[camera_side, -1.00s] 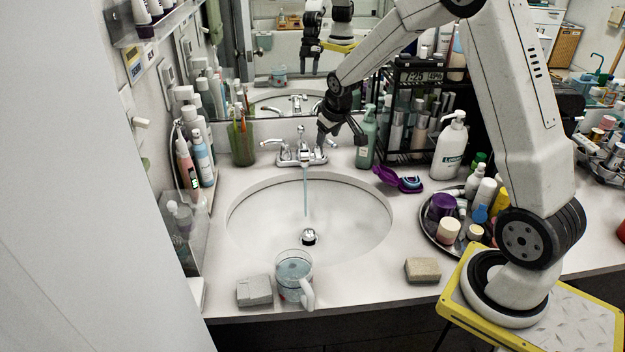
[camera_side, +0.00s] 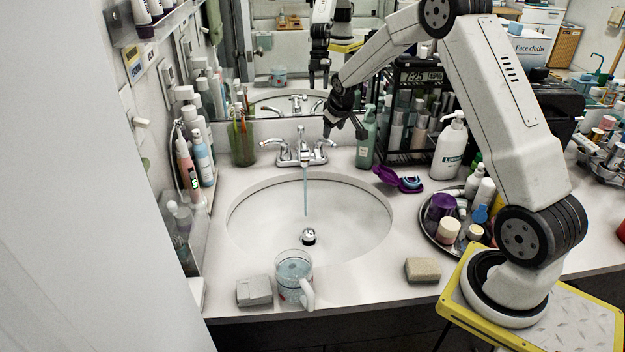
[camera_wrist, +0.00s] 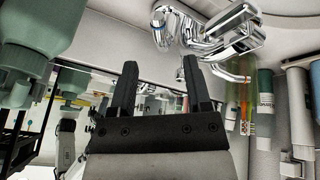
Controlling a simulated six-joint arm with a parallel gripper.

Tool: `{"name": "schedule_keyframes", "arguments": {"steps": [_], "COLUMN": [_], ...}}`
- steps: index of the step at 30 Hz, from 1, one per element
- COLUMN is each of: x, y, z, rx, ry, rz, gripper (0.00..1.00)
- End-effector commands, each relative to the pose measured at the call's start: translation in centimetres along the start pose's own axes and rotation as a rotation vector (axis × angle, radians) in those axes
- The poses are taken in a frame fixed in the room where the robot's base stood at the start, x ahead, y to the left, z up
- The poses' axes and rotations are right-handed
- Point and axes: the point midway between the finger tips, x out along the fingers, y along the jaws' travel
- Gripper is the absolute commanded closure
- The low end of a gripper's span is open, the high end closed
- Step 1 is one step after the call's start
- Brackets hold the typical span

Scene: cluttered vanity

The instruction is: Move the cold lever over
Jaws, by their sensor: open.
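The chrome faucet (camera_side: 301,152) stands behind the sink, with one lever on each side. The right-hand lever (camera_side: 326,143) points outward to the right; I cannot read a mark showing which lever is cold. A thin blue stream of water (camera_side: 305,192) runs from the spout. My gripper (camera_side: 343,130) is open and empty, above and slightly right of the right-hand lever, apart from it. In the wrist view my gripper's fingers (camera_wrist: 160,75) are spread with nothing between them. The faucet (camera_wrist: 215,35) shows there at the upper right, beyond the fingers.
A green pump bottle (camera_side: 366,140) stands close to the right of my gripper, by a black shelf rack (camera_side: 400,155). A green toothbrush cup (camera_side: 241,145) stands left of the faucet. A clear mug (camera_side: 294,278) sits at the sink's front edge. The sink basin (camera_side: 265,225) is open space.

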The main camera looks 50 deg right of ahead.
Motion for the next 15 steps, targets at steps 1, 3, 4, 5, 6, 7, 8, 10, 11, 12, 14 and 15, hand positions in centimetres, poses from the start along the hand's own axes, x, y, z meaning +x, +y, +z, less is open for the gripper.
{"name": "schedule_keyframes", "arguments": {"steps": [1,3,4,5,6,7,8,10,11,12,14,15], "x": [0.6,1.3,1.7,2.0,2.4,2.7,3.1,3.8,4.0,4.4,4.8,5.0], "y": [0.0,0.0,0.0,0.0,0.0,0.0,0.0,0.0,0.0,0.0,0.0,0.0], "z": [0.1,0.0,0.1,0.1,0.0,0.0,0.1,0.0,0.0,0.0,0.0,0.0], "rx": [0.0,0.0,0.0,0.0,0.001,0.001,0.001,0.001,0.001,0.001,0.001,0.001], "ry": [-0.001,-0.002,-0.002,-0.002,-0.001,-0.001,-0.001,-0.001,-0.001,-0.001,-0.001,-0.001], "rz": [0.0,0.0,0.0,0.0,0.0,0.0,0.0,0.0,0.0,0.0,0.0,0.0], "gripper": [0.37,0.37,0.37,0.37,0.37,0.37,0.37,0.37,0.37,0.37,0.37,0.37]}}
